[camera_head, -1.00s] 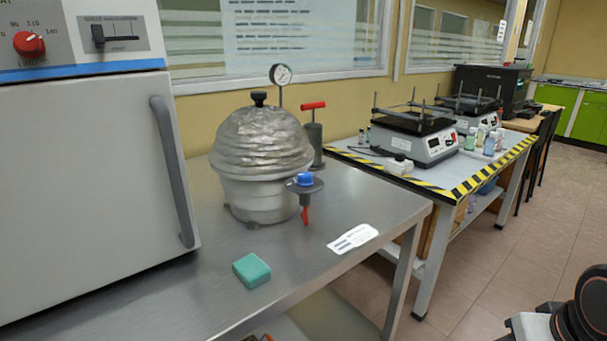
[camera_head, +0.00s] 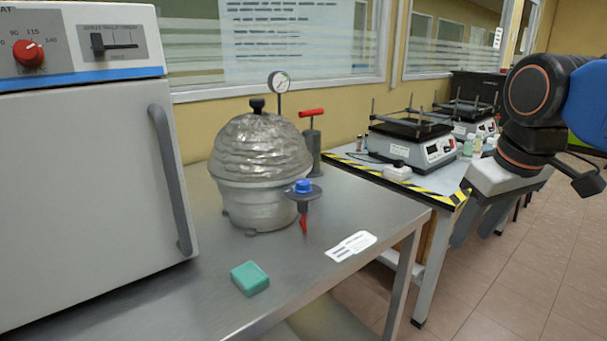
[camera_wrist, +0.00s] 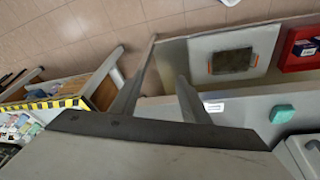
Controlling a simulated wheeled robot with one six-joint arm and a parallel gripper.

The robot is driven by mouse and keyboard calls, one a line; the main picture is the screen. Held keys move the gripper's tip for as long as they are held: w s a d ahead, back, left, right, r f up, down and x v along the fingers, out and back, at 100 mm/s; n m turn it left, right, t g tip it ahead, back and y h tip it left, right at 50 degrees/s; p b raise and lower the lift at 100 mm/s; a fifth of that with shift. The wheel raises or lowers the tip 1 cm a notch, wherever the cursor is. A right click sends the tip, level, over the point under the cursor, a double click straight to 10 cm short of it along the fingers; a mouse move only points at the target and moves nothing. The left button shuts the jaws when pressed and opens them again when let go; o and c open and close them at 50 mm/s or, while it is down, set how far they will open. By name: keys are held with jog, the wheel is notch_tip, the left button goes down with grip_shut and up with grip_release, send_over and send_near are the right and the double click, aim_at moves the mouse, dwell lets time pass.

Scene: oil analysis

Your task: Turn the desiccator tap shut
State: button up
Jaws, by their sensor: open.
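The desiccator (camera_head: 258,170) stands on the steel bench, a pale pot with a silver, foil-like dome and a black knob. Its tap (camera_head: 303,188) is on the front right side, with a blue cap, a dark disc and a red handle (camera_head: 304,223) pointing down. My gripper (camera_head: 474,232) is open and empty, to the right of the bench and well apart from the tap. In the wrist view my gripper fingers (camera_wrist: 158,98) are spread, with the floor and bench edge beyond. The tap does not show in the wrist view.
A white oven (camera_head: 90,180) stands at left. A green block (camera_head: 250,278) and a paper label (camera_head: 351,245) lie on the bench. A gauge (camera_head: 279,82) and a red-handled pump (camera_head: 312,140) stand behind the desiccator. A striped-edge table (camera_head: 430,190) holds shaker devices (camera_head: 412,140).

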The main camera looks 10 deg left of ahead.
jog(key=w+a+r+n+g, duration=0.1)
jog(key=w+a+r+n, duration=0.2)
jog(key=w+a+r, duration=0.35)
notch_tip(320, 180, up, 15)
jog(key=n+g, duration=0.2)
jog(key=n, duration=0.6)
send_over(303, 182)
jog(key=shift+h, duration=0.4)
notch_tip(303, 182, down, 17)
jog(key=shift+r, duration=0.1)
jog(key=c, duration=1.1)
